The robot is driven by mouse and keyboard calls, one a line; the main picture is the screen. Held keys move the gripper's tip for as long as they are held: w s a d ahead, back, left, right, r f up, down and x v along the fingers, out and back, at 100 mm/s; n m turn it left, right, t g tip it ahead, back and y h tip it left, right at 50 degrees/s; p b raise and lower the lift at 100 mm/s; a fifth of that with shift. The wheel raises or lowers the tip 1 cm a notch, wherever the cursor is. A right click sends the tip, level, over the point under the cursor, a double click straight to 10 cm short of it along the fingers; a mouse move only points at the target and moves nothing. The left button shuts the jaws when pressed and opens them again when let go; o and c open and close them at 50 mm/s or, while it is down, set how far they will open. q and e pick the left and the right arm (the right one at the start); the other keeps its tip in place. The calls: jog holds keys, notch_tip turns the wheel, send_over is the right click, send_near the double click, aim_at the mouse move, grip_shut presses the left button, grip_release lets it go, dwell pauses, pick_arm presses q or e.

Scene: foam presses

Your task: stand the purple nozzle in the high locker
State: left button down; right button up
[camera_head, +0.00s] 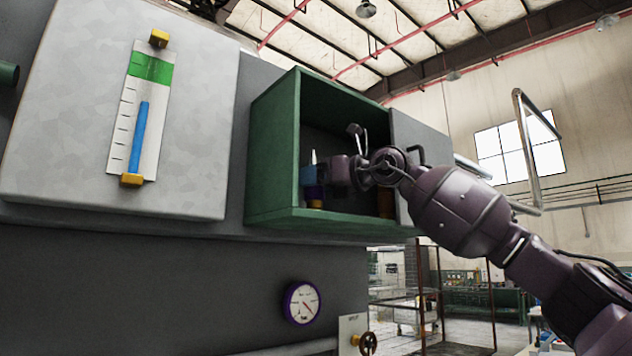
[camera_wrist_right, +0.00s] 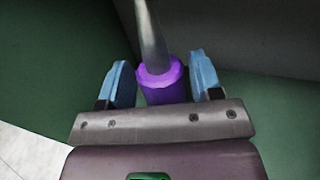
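The high locker (camera_head: 272,150) is a green open-fronted box on the wall. The purple nozzle (camera_head: 315,192) is upright inside it, near the left side, with its pale tip pointing up. My right gripper (camera_head: 312,174) reaches into the locker at the nozzle. In the right wrist view the nozzle (camera_wrist_right: 160,82) has a purple collar and a grey tapered tip. It is between the two blue fingertips of my right gripper (camera_wrist_right: 162,82), with narrow gaps showing at its sides. The nozzle's foot is mostly hidden. My left gripper is not in view.
A grey door panel (camera_head: 418,138) with a metal handle (camera_head: 472,167) is at the locker's right. A brownish item (camera_head: 386,202) shows inside, partly behind my arm. A gauge panel (camera_head: 150,110) is left of the locker, and a round dial (camera_head: 301,302) is below.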

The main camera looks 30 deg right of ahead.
jog(key=shift+o, duration=1.1)
jog(key=shift+s+f, duration=0.1)
jog(key=shift+s+d, duration=0.2)
jog(key=shift+s, duration=0.1)
jog(key=b+v, duration=0.2)
jog(key=v, duration=0.8)
